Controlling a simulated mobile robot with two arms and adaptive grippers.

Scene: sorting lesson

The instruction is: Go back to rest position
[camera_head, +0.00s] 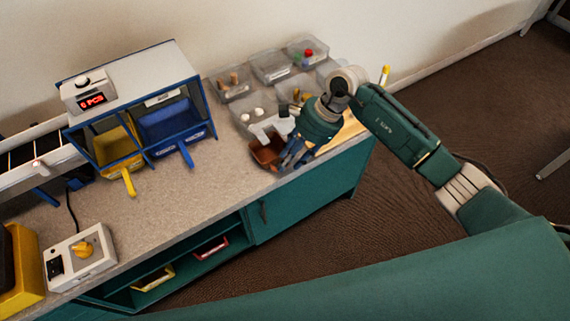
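My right arm reaches in from the right, and its gripper (291,158) points down over the front edge of the worktop (205,198). The fingers are beside the right side of a small brown tray (262,153). They are small and dark here, so I cannot tell whether they are apart or closed, or whether anything is between them. My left gripper is not in view.
Several clear bins (271,68) with small parts stand behind the gripper, partly hidden by my arm. A blue-framed station (204,100) holds a yellow bin (112,147) and a blue bin (165,126). A control box (80,258) sits front left. The worktop's middle front is clear.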

